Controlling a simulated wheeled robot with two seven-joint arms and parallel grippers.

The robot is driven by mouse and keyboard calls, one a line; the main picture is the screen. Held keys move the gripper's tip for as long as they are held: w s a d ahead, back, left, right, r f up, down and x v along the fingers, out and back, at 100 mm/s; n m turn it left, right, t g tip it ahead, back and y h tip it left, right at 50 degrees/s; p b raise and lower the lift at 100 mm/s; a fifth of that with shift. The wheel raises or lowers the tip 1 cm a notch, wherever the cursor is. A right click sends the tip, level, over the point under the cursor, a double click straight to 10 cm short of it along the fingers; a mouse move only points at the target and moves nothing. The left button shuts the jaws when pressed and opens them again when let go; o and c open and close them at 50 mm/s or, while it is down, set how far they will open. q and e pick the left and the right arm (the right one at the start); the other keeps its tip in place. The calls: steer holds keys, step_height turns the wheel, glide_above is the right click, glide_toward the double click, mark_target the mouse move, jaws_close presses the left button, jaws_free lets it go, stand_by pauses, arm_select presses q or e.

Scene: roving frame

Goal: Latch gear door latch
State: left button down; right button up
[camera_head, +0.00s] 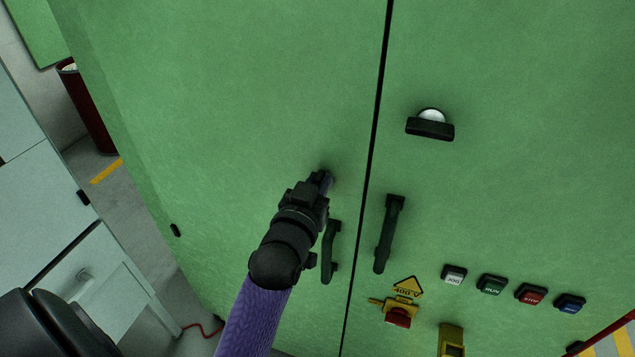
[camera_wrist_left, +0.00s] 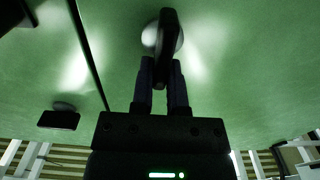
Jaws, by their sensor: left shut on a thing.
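A green cabinet (camera_head: 250,120) with two doors fills the head view, a dark seam between them. My left gripper (camera_head: 322,180) is at the left door, just above its handle. In the left wrist view the left gripper (camera_wrist_left: 163,70) is shut on a black latch bar (camera_wrist_left: 169,32) with a round silver base. The bar stands upright in that view. In the head view the gripper mostly hides this latch. A second black latch (camera_head: 430,128) with a silver disc is on the right door; it also shows in the left wrist view (camera_wrist_left: 58,119), lying level. My right gripper is not in view.
A left door handle (camera_head: 329,252) and right door handle (camera_head: 389,234) flank the seam. Buttons (camera_head: 492,284), a red rotary switch (camera_head: 399,316) and a yellow warning sign (camera_head: 408,287) are at lower right. A pale cabinet (camera_head: 30,200) stands at left.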

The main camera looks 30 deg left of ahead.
arm_select(q)
steer(key=shift+r+m+p, duration=0.1)
steer(key=shift+m+p, duration=0.25)
steer(key=shift+m, duration=0.05)
steer(key=m+p, duration=0.2)
steer(key=m, duration=0.1)
steer(key=shift+d, duration=0.3)
steer(key=m, duration=0.1)
steer(key=m+p, duration=0.1)
steer(key=shift+w+d+m, duration=0.1)
steer(key=shift+d+m, duration=0.1)
steer(key=shift+m, duration=0.2)
steer(key=m, duration=0.2)
steer(key=f+m, duration=0.1)
steer(key=m, duration=0.1)
steer(key=m+p, duration=0.1)
steer(key=m, duration=0.2)
steer(key=shift+w+d+f, duration=0.1)
steer(key=shift+d+f, duration=0.05)
steer(key=shift+d, duration=0.2)
steer(key=shift+f+m, duration=0.2)
steer(key=shift+m, duration=0.9)
steer(key=shift+f+m, duration=0.15)
steer(key=shift+m, duration=0.95)
